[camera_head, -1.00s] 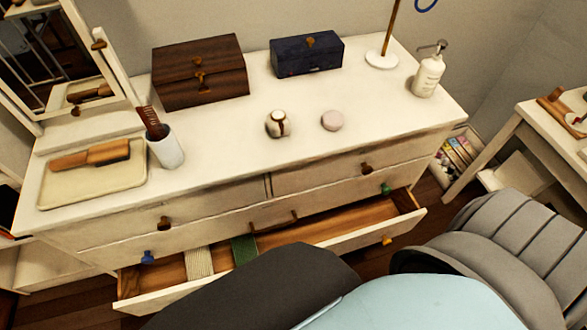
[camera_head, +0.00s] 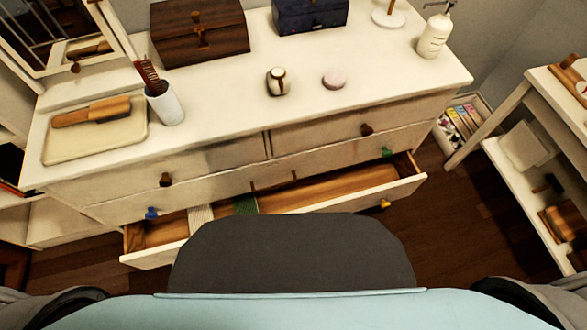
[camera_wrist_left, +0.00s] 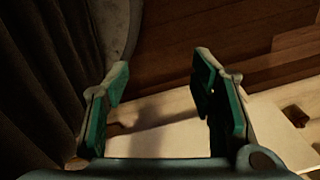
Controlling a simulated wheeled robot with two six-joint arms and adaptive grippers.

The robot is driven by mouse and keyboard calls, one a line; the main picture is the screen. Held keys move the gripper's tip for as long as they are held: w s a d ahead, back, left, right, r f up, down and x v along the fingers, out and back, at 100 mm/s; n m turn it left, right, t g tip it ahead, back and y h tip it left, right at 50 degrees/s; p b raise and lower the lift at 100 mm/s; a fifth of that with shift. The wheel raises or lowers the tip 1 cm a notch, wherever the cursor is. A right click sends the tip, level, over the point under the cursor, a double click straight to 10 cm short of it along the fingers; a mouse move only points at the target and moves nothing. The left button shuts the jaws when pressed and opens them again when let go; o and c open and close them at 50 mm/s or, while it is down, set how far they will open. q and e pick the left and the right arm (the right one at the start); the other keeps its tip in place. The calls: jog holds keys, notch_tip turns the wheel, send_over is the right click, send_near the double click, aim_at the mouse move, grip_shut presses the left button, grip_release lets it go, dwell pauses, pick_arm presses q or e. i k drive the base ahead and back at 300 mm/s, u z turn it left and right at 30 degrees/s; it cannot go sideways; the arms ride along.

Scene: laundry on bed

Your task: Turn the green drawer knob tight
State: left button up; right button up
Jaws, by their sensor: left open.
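The green drawer knob (camera_head: 386,152) is on the right end of the middle drawer front, just above the open bottom drawer (camera_head: 330,196). A blue knob (camera_head: 151,213) is on the left end of the same drawer front. A yellow knob (camera_head: 384,203) is on the open drawer's front. My left gripper (camera_wrist_left: 160,100) shows in the left wrist view with its two fingers apart and nothing between them, above a pale surface and the wood floor. It does not show in the head view, so its place relative to the green knob cannot be told. My right gripper is not seen.
The dresser top holds a tray with a brush (camera_head: 92,112), a cup with a comb (camera_head: 165,104), boxes, small jars and a white pump bottle (camera_head: 434,34). A side table (camera_head: 555,100) stands at the right. Bare floor (camera_head: 470,220) lies between it and the dresser.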

aim_at(387, 153)
jog(key=z, duration=0.8)
jog(key=k, duration=0.4)
jog(key=z, duration=0.2)
jog(key=i, duration=0.5)
jog(key=u, duration=0.05)
jog(key=k, duration=1.05)
jog(key=z, duration=0.75)
jog(key=i, duration=0.85)
jog(key=u, duration=0.8)
jog(key=i, duration=0.55)
jog(key=u, duration=0.65)
